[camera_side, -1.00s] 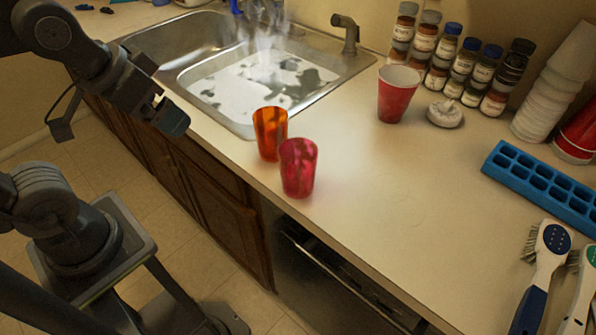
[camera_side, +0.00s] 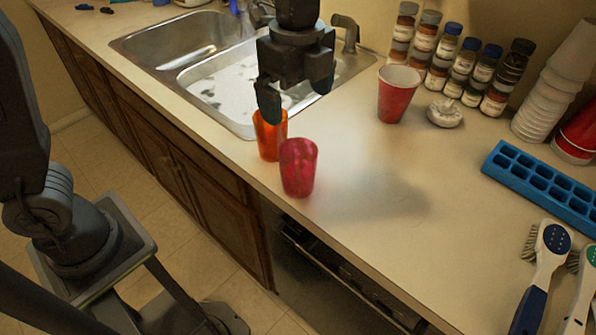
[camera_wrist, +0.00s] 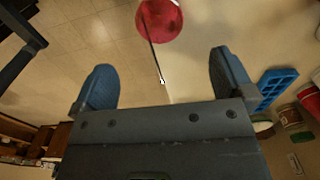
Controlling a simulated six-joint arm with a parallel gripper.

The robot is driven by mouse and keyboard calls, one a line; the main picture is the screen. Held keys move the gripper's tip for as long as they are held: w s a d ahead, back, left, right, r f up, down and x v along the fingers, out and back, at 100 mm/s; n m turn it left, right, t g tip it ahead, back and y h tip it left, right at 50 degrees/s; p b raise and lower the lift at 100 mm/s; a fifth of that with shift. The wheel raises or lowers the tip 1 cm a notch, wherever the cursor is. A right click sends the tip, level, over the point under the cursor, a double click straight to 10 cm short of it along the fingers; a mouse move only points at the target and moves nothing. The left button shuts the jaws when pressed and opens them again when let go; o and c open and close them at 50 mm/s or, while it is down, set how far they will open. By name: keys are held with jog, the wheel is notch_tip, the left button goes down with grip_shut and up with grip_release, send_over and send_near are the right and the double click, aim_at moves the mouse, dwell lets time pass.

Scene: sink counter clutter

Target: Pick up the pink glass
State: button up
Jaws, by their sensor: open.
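The pink glass (camera_side: 298,168) stands upright near the counter's front edge. In the wrist view a round pink-red shape (camera_wrist: 160,18), which looks like the glass from above, shows at the top beyond the fingers. An orange glass (camera_side: 269,136) stands upright just behind and left of the pink one. My gripper (camera_side: 297,95) is open and empty, above and behind the two glasses in the side view. One finger overlaps the orange glass's rim in the picture; I cannot tell whether they touch. In the wrist view the fingers (camera_wrist: 162,85) are wide apart with nothing between them.
A red cup (camera_side: 398,93) stands behind to the right, near a white lump (camera_side: 445,113) and several spice jars (camera_side: 466,67). The sink (camera_side: 222,110) is behind. A blue ice tray (camera_side: 545,186) and brushes (camera_side: 545,265) lie right. The middle counter is clear.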

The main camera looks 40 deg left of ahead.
aim_at(298, 160)
notch_tip(298, 160, down, 14)
jog(key=shift+d+r, duration=0.1)
jog(key=shift+d, duration=0.05)
dwell(0.5)
jog(key=shift+c, duration=0.3)
jog(key=shift+r, duration=0.1)
jog(key=c, duration=1)
